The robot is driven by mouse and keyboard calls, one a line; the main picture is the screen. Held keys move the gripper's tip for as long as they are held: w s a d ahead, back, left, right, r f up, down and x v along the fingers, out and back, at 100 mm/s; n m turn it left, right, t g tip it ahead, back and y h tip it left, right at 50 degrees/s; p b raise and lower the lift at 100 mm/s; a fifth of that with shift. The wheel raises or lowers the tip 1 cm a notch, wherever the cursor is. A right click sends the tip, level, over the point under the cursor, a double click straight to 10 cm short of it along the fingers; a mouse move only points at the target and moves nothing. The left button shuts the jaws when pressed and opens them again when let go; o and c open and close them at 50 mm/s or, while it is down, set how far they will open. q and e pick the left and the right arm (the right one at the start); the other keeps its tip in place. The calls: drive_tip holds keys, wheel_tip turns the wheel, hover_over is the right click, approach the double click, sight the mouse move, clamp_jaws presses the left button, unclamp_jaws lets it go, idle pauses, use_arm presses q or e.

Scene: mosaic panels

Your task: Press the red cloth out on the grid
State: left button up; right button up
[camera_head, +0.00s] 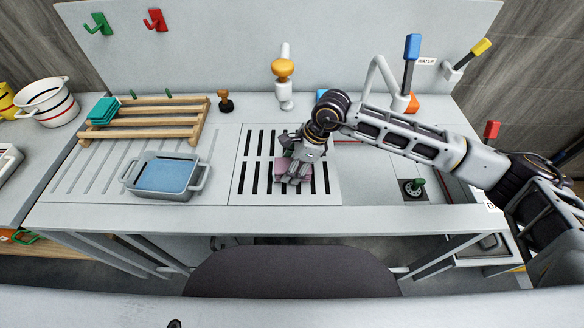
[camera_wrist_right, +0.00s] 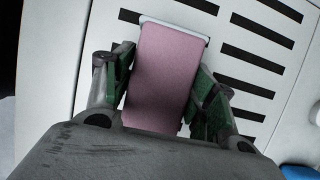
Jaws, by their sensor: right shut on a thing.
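The cloth (camera_head: 281,167) looks dull pink-red and lies on the slotted grid (camera_head: 253,197) in the middle of the counter. My right gripper (camera_head: 293,172) is over it, pointing down, and covers much of it in the head view. In the right wrist view the cloth (camera_wrist_right: 163,75) is a flat, narrow block shape with a pale edge at its far end. The green-padded fingers of my right gripper (camera_wrist_right: 160,90) stand on both sides of it, shut on it. Its near end is hidden by the gripper body. My left gripper is not in view.
A grey tub of blue water (camera_head: 165,174) stands left of the grid. Behind it is a wooden rack (camera_head: 150,118) with teal pieces (camera_head: 103,110). A white dispenser with an orange top (camera_head: 284,75) stands behind the grid. A drain with a green knob (camera_head: 413,189) lies to the right.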

drive_tip(key=shift+r+p, duration=0.7)
drive_tip(key=shift+r, duration=2.1)
